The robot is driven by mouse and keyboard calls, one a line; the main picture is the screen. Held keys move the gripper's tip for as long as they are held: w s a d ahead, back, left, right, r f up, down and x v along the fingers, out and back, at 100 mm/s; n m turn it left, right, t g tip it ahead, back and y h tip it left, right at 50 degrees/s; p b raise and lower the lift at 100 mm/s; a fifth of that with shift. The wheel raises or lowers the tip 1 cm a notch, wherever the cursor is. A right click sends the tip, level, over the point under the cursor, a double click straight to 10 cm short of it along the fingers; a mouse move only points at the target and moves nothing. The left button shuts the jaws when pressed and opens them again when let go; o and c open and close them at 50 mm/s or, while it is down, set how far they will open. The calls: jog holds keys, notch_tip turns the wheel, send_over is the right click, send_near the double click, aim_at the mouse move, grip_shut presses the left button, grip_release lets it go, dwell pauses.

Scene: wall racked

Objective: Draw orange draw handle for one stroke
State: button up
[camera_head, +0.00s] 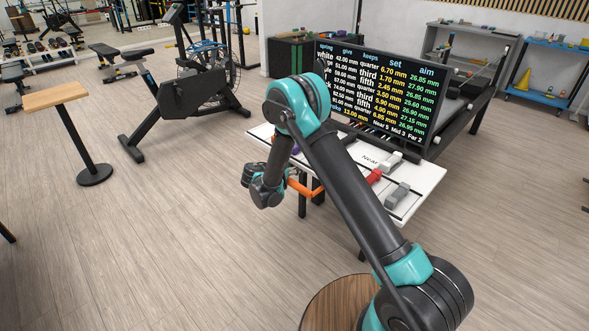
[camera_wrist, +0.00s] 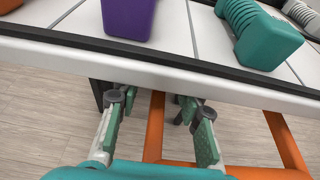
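The orange draw handle (camera_wrist: 285,140) is a flat-barred frame sticking out from under the table's front edge in the wrist view. Its left side bar passes between my gripper's fingers in the picture, and its cross bar runs along the bottom, partly hidden by my gripper. In the head view the handle (camera_head: 306,190) shows just right of my wrist. My gripper (camera_wrist: 157,108) is open, with a green-padded finger on each side of that left bar. I cannot tell whether either finger touches it. In the head view my wrist hides most of the fingers.
A white table (camera_head: 425,178) holds a black board (camera_head: 385,90) with coloured text. Purple (camera_wrist: 128,18) and teal (camera_wrist: 262,38) blocks stand above its front edge in the wrist view.

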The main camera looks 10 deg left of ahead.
jog(key=shift+c, duration=0.3)
grip_shut()
dwell(0.3)
